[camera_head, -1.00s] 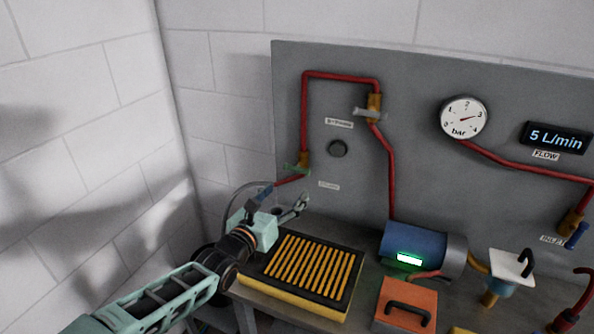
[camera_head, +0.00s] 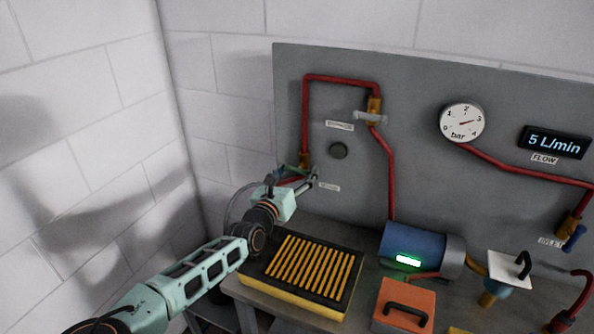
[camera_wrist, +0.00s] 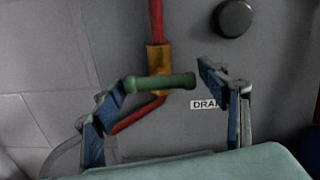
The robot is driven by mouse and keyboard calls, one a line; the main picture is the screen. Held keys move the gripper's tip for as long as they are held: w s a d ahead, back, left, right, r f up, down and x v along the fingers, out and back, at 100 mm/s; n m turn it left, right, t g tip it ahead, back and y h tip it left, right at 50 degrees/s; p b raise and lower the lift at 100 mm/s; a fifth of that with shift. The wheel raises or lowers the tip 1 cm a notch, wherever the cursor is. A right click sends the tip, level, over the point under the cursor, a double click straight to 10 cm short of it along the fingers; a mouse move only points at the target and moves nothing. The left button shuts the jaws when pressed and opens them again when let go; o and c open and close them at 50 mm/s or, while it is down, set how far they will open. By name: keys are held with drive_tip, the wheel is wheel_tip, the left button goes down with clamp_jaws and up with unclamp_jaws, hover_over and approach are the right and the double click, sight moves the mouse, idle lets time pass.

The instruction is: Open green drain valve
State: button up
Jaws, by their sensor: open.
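The green drain valve handle (camera_wrist: 163,84) is a short bar lying about level across a brass valve body (camera_wrist: 158,57) in the wrist view. In the head view the green handle (camera_head: 284,169) is partly hidden by my gripper (camera_head: 305,178). In the wrist view my gripper (camera_wrist: 162,86) is open, with one blue finger at each end of the handle. The left fingertip is close to the handle's left end; I cannot tell whether it touches. A small gap shows at the right end.
A red pipe (camera_head: 305,118) runs up from the valve to a bypass valve with a grey handle (camera_head: 370,117). A black knob (camera_head: 338,151) sits on the panel nearby. A yellow-slatted box (camera_head: 310,270), blue pump (camera_head: 415,245) and orange box (camera_head: 405,305) stand on the bench.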

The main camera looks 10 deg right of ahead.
drive_tip(key=shift+w, duration=0.1)
drive_tip(key=shift+c, duration=0.4)
drive_tip(key=c, duration=0.8)
drive_tip(key=shift+r+p, duration=0.1)
drive_tip(key=shift+p, duration=0.35)
drive_tip(key=shift+d+r+n+p, duration=0.1)
drive_tip(key=shift+n+p, duration=0.9)
drive_tip(key=shift+n, duration=0.1)
drive_tip(key=n+p, duration=0.1)
drive_tip(key=n, duration=0.1)
drive_tip(key=shift+n, duration=0.4)
drive_tip(key=n, duration=0.6)
drive_tip(key=shift+f+p, duration=0.2)
drive_tip(key=shift+p, duration=0.1)
drive_tip(key=n, duration=0.6)
drive_tip(key=shift+n, duration=0.4)
